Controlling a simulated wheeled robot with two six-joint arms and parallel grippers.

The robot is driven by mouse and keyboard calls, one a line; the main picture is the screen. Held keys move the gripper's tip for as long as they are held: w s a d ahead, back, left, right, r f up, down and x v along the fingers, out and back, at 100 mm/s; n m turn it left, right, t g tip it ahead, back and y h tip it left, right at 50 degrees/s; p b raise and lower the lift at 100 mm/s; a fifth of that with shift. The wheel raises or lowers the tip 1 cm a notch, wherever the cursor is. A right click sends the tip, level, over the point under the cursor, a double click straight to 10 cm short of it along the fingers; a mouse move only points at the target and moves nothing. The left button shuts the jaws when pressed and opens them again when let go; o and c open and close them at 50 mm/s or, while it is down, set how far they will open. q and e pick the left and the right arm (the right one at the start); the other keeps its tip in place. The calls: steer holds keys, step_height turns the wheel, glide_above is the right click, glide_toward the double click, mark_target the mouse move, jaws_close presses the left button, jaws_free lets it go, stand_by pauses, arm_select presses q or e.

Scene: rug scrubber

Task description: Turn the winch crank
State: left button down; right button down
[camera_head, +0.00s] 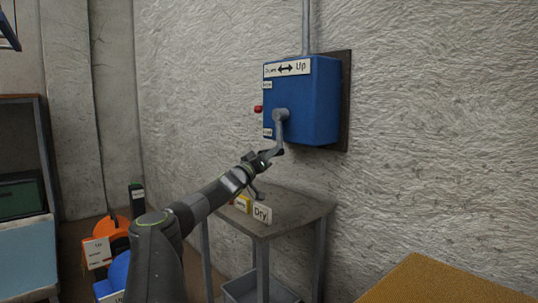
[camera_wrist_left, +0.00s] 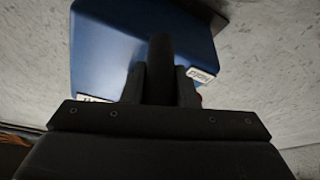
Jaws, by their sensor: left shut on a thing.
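My right gripper is in neither view.
Orange (camera_head: 97,252) and blue things stand at the lower left. A tan surface (camera_head: 440,285) is at the lower right. A red knob (camera_head: 258,108) sticks out of the box's left side.

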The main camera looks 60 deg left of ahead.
arm_select(q)
steer(key=shift+s+a+f, duration=0.1)
steer(key=shift+s+a, duration=0.05)
steer(key=shift+a, duration=0.2)
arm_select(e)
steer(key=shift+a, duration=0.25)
